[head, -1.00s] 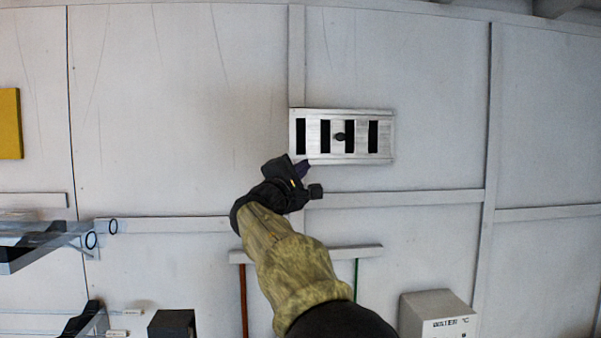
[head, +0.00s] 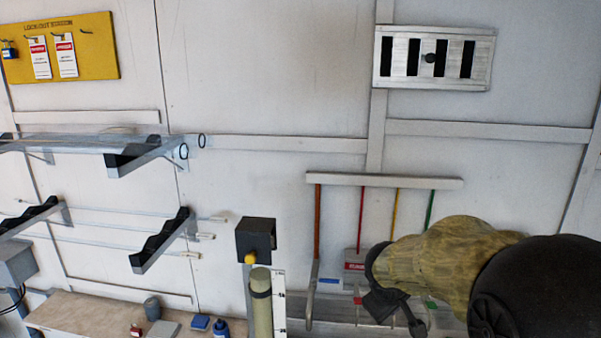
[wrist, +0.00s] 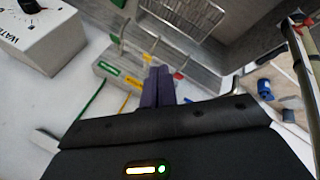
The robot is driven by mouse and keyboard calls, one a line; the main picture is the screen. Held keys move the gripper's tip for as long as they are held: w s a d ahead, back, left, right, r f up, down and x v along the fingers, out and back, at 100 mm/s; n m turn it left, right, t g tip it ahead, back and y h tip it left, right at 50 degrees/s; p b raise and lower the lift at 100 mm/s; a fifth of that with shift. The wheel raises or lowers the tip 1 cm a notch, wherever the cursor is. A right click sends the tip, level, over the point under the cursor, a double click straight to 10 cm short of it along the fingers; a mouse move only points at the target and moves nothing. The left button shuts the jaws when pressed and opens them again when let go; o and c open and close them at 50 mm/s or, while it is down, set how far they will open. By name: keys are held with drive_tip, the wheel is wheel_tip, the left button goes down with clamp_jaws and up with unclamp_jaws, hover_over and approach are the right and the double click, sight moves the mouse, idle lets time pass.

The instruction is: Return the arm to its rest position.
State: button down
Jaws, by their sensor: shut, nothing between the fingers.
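My arm, in a khaki sleeve, reaches in from the right in the head view. My gripper (head: 408,318) hangs at its end at the lower right, pointing down, in front of the tool rack on the wall. In the wrist view the two purple fingers (wrist: 158,86) lie together, shut with nothing between them. The fingertips are hard to make out in the head view.
The tool rack (head: 340,180) carries coloured handles behind my arm. A vent (head: 383,56) is at the upper right, a yellow lockout board (head: 100,45) at the upper left. Wall brackets (head: 150,250) and a bench (head: 80,312) stand left. A WATER box (wrist: 40,35) shows in the wrist view.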

drive_tip(key=s+a+f+m+g+y, duration=0.2)
drive_tip(key=s+f+m, duration=0.4)
drive_tip(key=s, duration=0.8)
wheel_tip(320, 180, down, 3)
drive_tip(key=shift+s+a+f+g+y, duration=0.1)
drive_tip(key=shift+s+a+g+y, duration=0.25)
drive_tip(key=shift+a+y, duration=0.45)
